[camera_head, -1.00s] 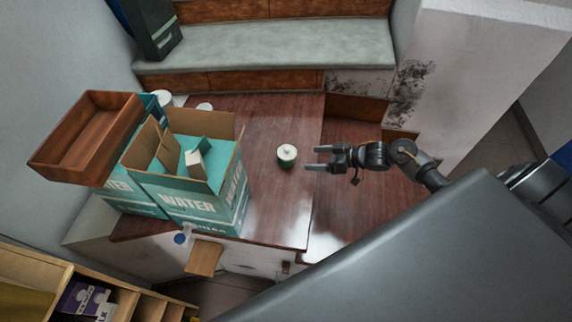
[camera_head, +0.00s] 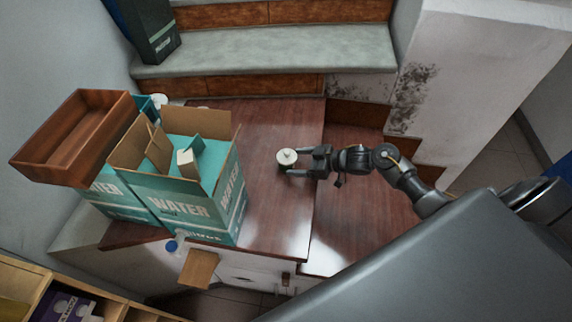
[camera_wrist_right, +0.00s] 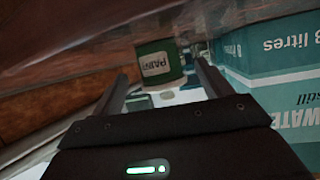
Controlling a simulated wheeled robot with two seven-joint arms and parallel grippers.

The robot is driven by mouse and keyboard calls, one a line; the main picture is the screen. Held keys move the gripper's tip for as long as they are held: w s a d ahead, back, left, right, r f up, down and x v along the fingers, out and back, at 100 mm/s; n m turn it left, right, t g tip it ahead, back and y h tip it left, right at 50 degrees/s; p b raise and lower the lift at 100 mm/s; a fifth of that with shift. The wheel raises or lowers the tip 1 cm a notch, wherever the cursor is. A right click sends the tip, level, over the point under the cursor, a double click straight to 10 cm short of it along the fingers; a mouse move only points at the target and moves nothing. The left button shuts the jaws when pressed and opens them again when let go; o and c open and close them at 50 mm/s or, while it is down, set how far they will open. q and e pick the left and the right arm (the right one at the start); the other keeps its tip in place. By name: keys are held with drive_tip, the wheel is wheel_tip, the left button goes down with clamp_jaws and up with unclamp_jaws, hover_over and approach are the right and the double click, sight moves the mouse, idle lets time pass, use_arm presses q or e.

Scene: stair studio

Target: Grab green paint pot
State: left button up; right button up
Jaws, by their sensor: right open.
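The green paint pot with a white lid (camera_head: 286,157) stands upright on the reddish-brown wooden surface (camera_head: 265,205). In the right wrist view the pot (camera_wrist_right: 159,64) shows its green side and a pale label, ahead of and between the finger lines. My right gripper (camera_head: 292,160) is open, with its fingers at either side of the pot in the head view. In the wrist view, the right gripper's fingers (camera_wrist_right: 160,85) are apart; I cannot tell whether they touch the pot. My left gripper is not in view.
An open teal water box (camera_head: 180,205) stands left of the pot, with a brown wooden tray (camera_head: 75,135) beside it. A grey-topped step (camera_head: 265,50) rises behind. The wood around the pot is mostly clear.

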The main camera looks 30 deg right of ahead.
sight(287, 161)
drive_tip(key=b+x, duration=0.3)
drive_tip(key=x, duration=0.1)
drive_tip(key=shift+w+a+f, duration=0.15)
drive_tip(key=shift+w+f, duration=0.15)
drive_tip(key=shift+r, duration=0.15)
drive_tip(key=c, duration=1.2)
drive_tip(key=shift+c, duration=0.2)
drive_tip(key=shift+r, duration=0.15)
